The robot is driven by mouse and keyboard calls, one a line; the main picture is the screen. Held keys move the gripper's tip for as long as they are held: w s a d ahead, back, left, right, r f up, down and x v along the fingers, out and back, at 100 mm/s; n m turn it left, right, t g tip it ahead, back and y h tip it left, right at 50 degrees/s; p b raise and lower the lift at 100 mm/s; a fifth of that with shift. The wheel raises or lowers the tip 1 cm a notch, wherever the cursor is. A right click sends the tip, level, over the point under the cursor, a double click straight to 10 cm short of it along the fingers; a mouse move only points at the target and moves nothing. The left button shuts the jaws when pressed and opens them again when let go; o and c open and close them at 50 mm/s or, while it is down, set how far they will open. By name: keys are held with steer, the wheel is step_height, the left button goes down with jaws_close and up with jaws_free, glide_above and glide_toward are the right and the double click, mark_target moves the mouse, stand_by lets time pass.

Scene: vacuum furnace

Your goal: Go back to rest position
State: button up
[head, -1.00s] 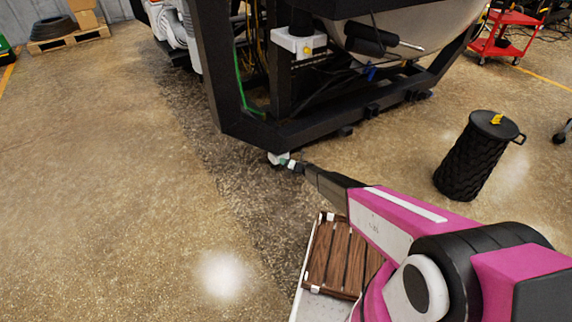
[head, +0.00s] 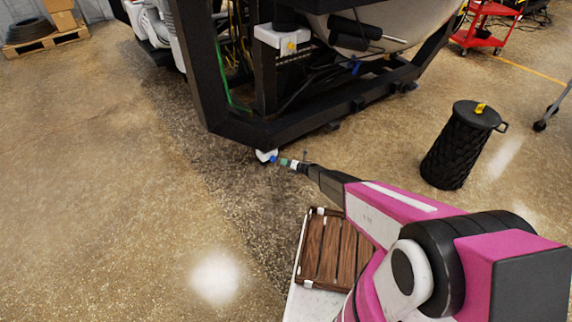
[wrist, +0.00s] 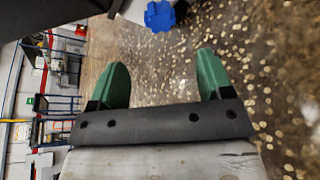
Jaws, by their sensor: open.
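My gripper (wrist: 160,82) shows in the wrist view with its two green fingers spread apart and nothing between them. In the head view my gripper (head: 284,162) is small, at the end of my outstretched pink and white arm, close to the lower corner of the black furnace frame (head: 262,130). A blue knob (wrist: 159,16) on a white part lies beyond the fingers in the wrist view. It also shows as a small blue spot by the fingertips in the head view. Whether the fingers touch it is hard to tell there, but the wrist view shows a gap.
A brown slatted wooden crate (head: 312,245) lies below my arm on a white surface. A black ribbed bin (head: 459,150) stands to the right. A red cart (head: 486,30) is at the back right, and a pallet (head: 45,43) at the back left. The floor at left is clear.

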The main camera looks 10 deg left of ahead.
steer(key=w+d+r+m+t+h, duration=0.3)
steer(key=d+r+m+t+h, duration=0.3)
steer(key=d+r+m, duration=0.85)
steer(key=s+d+r+m+g+h, duration=0.1)
steer(key=s+d+r+m+h, duration=0.15)
steer(key=d+r, duration=0.4)
steer(key=s+d+r+m+h, duration=0.2)
steer(key=d+r+m+h, duration=0.2)
steer(key=d+r, duration=0.3)
steer(key=s+d+r+m+g+h, duration=0.1)
steer(key=s+d+r+m+g, duration=0.2)
steer(key=s+d+r+m, duration=0.35)
steer(key=s+d+r+m+g+h, duration=0.1)
steer(key=s+d+r+m+g, duration=0.2)
steer(key=s, duration=0.6)
steer(key=s+d+r+m+g+h, duration=0.1)
steer(key=s+d+r+m+g, duration=0.1)
steer(key=s+d+r+m, duration=0.4)
steer(key=s+d+r+m+g+y, duration=0.1)
steer(key=s+r+m+g, duration=0.2)
steer(key=s, duration=1.1)
steer(key=shift+s+d+r+y, duration=0.2)
steer(key=shift+s+r+y, duration=0.15)
steer(key=shift+r, duration=0.2)
